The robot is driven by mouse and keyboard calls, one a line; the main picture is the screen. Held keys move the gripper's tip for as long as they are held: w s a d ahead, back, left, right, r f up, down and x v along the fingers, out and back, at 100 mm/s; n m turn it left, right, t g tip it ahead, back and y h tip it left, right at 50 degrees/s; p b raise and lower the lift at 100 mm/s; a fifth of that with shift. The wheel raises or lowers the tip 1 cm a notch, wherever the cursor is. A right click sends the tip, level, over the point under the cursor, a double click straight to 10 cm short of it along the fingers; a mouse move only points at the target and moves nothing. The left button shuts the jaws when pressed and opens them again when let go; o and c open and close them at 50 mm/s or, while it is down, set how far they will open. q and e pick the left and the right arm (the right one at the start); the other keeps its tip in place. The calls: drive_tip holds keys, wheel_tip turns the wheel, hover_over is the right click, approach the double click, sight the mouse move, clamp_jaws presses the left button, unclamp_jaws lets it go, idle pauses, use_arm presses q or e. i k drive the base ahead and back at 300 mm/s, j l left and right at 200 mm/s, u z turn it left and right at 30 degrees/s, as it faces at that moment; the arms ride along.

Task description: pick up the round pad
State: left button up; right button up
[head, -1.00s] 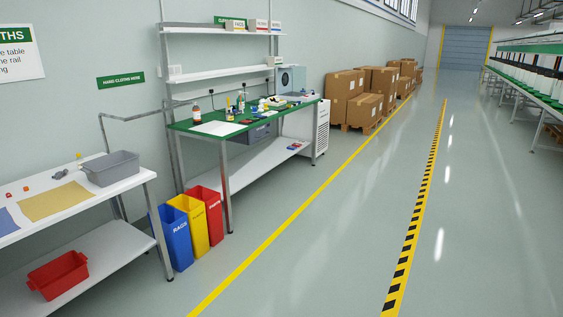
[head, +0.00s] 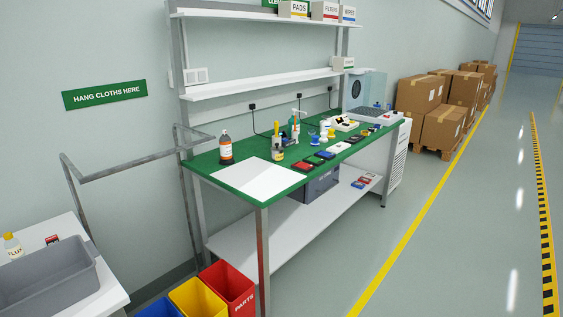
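I cannot make out a round pad for certain. The green-topped bench (head: 222,178) stands against the wall in the middle of the head view. Small items crowd its far half, including a blue item (head: 314,138) and several flat red, black and blue pieces along the front edge, such as a red one (head: 302,166). They are too small to tell whether one is the pad. A box labelled PADS (head: 294,9) sits on the top shelf. Neither of my grippers is in view.
Blue, yellow and red bins (head: 232,285) stand below. A grey tub (head: 45,285) is at lower left. The floor (head: 440,240) to the right is clear.

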sight(323, 139)
drive_tip(key=i+z, duration=0.15)
drive_tip(key=i, duration=0.4)
drive_tip(key=i+j+z, duration=0.15)
drive_tip(key=i, duration=0.4)
drive_tip(key=i+j+z, duration=0.15)
drive_tip(key=i, duration=0.4)
